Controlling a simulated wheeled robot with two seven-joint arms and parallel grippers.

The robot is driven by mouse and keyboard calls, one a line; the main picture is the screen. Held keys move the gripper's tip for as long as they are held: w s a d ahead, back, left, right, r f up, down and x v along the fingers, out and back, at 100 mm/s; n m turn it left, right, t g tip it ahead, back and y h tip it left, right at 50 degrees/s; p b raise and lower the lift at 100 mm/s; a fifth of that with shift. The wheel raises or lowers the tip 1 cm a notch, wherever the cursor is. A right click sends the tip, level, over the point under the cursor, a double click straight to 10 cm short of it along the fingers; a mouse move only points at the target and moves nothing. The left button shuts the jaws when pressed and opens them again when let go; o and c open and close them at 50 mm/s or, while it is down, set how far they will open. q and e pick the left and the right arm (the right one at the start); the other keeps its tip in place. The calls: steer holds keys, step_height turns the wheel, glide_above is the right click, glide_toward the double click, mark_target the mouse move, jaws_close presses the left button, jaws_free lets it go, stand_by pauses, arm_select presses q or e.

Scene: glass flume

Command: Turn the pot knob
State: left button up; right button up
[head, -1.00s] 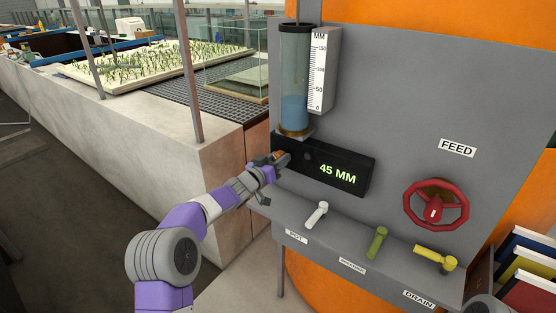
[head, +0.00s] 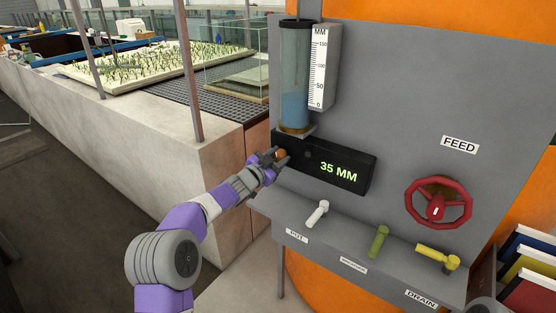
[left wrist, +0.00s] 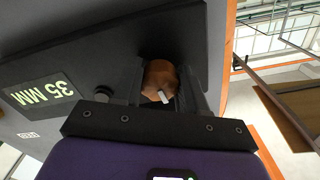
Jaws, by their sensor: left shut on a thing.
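A copper-brown knob (head: 281,153) sits at the left end of the black display box (head: 353,174). In the left wrist view the same knob (left wrist: 160,80) has a faceted side and a white pointer mark. My left gripper (head: 279,160) is shut on the knob, with one finger on each side of it in the left wrist view (left wrist: 162,92). The display reads 35 MM. A white lever (head: 317,213) stands on the ledge above a label reading POT (head: 297,236). My right gripper is not in view.
A gauge tube (head: 295,85) with blue liquid stands above the display box. A green lever (head: 378,241), a yellow lever (head: 437,256) and a red handwheel (head: 438,202) are to the right. A concrete flume wall (head: 150,115) runs along the left.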

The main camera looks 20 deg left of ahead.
arm_select(q)
steer(key=m+b, duration=0.2)
steer(key=m, duration=0.3)
steer(key=shift+m, duration=0.3)
steer(key=m+b, duration=0.1)
steer(key=m, duration=0.3)
steer(key=shift+a+m+b, duration=0.1)
steer(key=shift+m+b, duration=0.2)
steer(key=shift+b, duration=0.05)
steer(key=m+b, duration=0.2)
steer(key=m, duration=0.2)
steer(key=m+b, duration=0.1)
steer(key=m, duration=0.4)
steer(key=shift+r+b, duration=0.2)
steer(key=shift+b, duration=0.2)
steer(key=o, duration=1)
